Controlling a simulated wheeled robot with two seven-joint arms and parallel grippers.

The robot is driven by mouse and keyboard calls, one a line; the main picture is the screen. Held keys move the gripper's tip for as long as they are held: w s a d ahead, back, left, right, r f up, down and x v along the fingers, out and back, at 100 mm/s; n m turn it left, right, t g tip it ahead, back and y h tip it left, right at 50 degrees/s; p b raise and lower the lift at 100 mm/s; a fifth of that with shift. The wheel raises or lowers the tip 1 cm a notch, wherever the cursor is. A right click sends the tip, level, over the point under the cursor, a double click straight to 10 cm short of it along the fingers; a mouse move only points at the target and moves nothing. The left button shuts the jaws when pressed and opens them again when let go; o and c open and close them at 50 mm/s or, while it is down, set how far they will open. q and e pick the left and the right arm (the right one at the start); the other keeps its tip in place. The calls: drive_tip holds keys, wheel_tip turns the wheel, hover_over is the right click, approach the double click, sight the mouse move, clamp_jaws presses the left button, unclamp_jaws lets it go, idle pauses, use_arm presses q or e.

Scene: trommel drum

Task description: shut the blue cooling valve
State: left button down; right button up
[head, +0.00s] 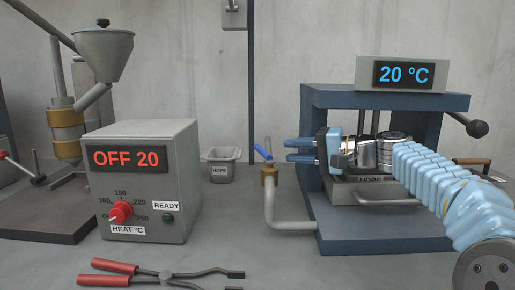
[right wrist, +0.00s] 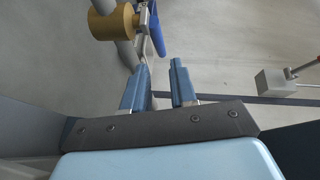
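The cooling valve has a brass body (head: 269,176) on a grey pipe and a short blue lever (head: 263,153) on top, slanting up to the left. My right gripper (head: 289,150) reaches in from the right, its two blue fingers pointing left at the lever with a gap between them. It is open and empty, just right of the lever and apart from it. In the right wrist view the gripper (right wrist: 158,66) shows its open fingers, with the blue lever (right wrist: 156,32) and brass body (right wrist: 112,22) beyond the tips. My left gripper is out of view.
A blue press frame (head: 312,180) with a 20 °C display (head: 403,74) stands behind my right arm. A heater box (head: 150,185) reading OFF 20 stands left. Red-handled tongs (head: 165,276) lie in front.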

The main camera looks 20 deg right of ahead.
sight(260, 147)
drive_tip(key=p+x, duration=0.1)
drive_tip(key=x, duration=0.9)
clamp_jaws()
